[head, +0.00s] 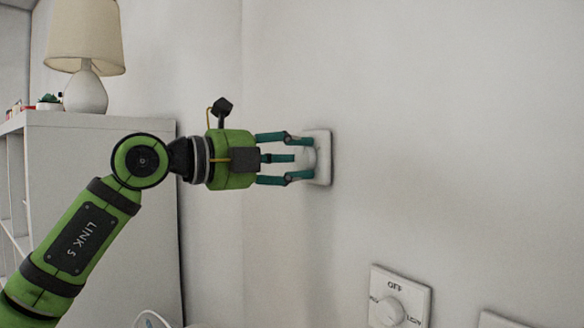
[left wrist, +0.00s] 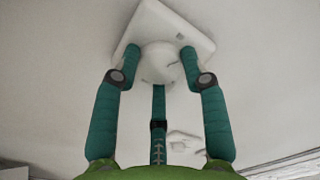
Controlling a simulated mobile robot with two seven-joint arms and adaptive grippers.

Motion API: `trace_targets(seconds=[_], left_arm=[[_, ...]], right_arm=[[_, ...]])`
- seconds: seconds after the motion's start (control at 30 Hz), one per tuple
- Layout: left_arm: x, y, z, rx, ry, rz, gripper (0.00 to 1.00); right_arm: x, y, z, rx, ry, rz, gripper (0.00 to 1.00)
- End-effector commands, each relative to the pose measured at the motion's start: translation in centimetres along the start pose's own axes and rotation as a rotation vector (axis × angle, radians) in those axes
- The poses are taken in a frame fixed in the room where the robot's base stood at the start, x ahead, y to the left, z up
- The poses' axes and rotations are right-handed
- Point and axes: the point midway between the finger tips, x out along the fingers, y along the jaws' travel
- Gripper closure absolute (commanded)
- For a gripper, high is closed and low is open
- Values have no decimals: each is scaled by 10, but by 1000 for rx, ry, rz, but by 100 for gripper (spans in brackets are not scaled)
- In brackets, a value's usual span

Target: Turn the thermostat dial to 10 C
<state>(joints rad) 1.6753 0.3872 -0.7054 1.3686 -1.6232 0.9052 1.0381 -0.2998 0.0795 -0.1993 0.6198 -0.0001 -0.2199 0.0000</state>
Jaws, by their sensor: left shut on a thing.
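The thermostat is a white square plate (head: 325,157) on the wall, with a round white dial (head: 310,157) standing out from it. My left gripper (head: 302,157) has its teal fingers around the dial and is shut on it. In the left wrist view, the gripper (left wrist: 160,68) has a finger on each side of the dial (left wrist: 158,62) and a third finger below it. The plate (left wrist: 165,25) shows behind the dial. I cannot read a setting on the dial. My right gripper is in neither view.
A white wall control marked OFF, with a round knob (head: 390,311), is at the lower right, and part of another plate (head: 500,320) is beside it. A white shelf unit (head: 100,150) with a lamp (head: 86,50) and a small plant (head: 50,102) stands at left.

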Motion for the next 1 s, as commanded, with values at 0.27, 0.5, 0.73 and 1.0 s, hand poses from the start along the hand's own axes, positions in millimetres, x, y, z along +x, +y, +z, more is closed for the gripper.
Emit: trace_targets(seconds=[0.27,0.5,0.73,1.0], left_arm=[[0,1,0,-244,-3,-2,89],[0,0,0,-401,-1,-3,89],[0,0,0,-486,0,-2,89],[0,-1,0,-519,0,-2,89]], right_arm=[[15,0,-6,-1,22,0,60],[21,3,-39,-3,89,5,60],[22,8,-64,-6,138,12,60],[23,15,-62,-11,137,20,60]])
